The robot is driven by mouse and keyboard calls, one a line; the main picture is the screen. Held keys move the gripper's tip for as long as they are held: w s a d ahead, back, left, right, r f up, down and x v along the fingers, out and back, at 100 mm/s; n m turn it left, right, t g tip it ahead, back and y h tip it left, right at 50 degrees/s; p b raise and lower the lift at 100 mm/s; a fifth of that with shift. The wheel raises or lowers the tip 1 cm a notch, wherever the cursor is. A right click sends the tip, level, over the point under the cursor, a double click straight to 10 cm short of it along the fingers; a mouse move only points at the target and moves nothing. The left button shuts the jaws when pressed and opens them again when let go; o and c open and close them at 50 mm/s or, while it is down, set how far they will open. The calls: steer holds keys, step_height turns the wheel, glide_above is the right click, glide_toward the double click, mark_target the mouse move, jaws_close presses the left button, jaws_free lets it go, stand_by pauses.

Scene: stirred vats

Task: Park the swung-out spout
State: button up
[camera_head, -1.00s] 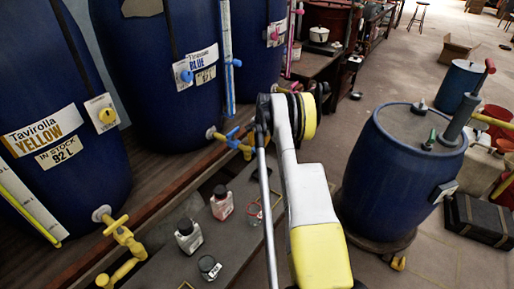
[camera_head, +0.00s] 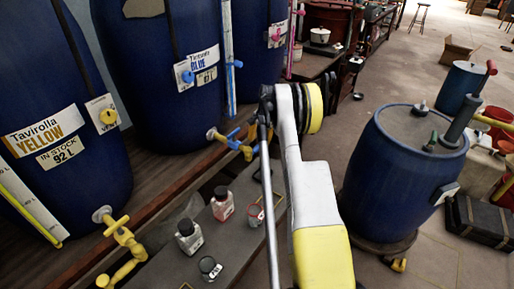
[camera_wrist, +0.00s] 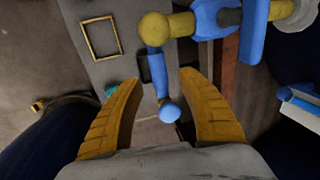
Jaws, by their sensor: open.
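In the wrist view, a blue spout (camera_wrist: 159,78) hangs from a brass-yellow elbow (camera_wrist: 155,29) and ends in a rounded blue tip. My gripper (camera_wrist: 160,84) is open, with one yellow finger on each side of the spout. Gaps show between the spout and both fingers. A blue tap handle (camera_wrist: 252,28) sits on the same pipe at upper right. In the head view, the blue tap (camera_head: 234,139) comes out of the vat labelled BLUE (camera_head: 172,65). My arm hides my gripper and much of the spout there.
A yellow tap (camera_head: 122,234) juts from the YELLOW vat (camera_head: 60,180) at left. Small bottles (camera_head: 188,236) stand on the low grey bench (camera_head: 165,262) beneath. A blue drum (camera_head: 395,180) stands on the floor at right, close to my arm.

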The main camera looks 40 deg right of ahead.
step_height(320, 180, up, 8)
steer(key=s, duration=0.1)
steer(key=shift+s+d, duration=0.15)
steer(key=shift+s, duration=0.15)
steer(key=shift+f, duration=0.1)
steer(key=s+a+r+n+t+h, duration=0.1)
steer(key=s+a+r+n, duration=0.25)
steer(key=a+r, duration=0.85)
steer(key=s+a+r+n+t, duration=0.1)
steer(key=s+a+r+n, duration=0.25)
steer(key=a+r, duration=0.95)
steer(key=s+a+f+n+t, duration=0.1)
steer(key=s+a+f+n, duration=0.2)
steer(key=s+a, duration=0.7)
steer(key=s+a+f+n+t, duration=0.2)
steer(key=s+a+f+n, duration=0.2)
steer(key=s+a, duration=0.6)
steer(key=shift+a+f+n+y, duration=0.15)
steer(key=shift+a+n+y, duration=0.15)
steer(key=shift+a+n, duration=0.35)
